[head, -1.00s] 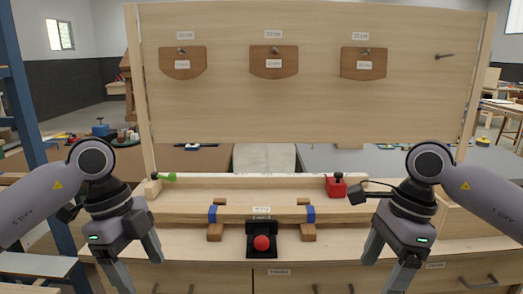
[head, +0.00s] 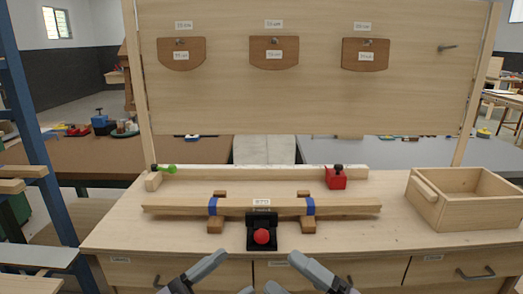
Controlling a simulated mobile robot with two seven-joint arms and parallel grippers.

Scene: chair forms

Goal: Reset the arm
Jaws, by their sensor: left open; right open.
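My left gripper (head: 206,276) is low in the head view, in front of the bench drawers. Its fingers are apart and hold nothing. My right gripper (head: 290,272) is beside it on the right, also open and empty at the bottom edge. Both are in front of the workbench (head: 130,225) and touch nothing that I can see. The lower parts of both grippers and both arms are cut off by the frame.
A wooden bar (head: 345,208) with blue bands rests on two blocks. A black box with a red button (head: 261,236) stands before it. A rail with a red clamp block (head: 335,178) lies behind. An open wooden box (head: 470,212) is at right. Three brown panels (head: 274,53) hang on the board.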

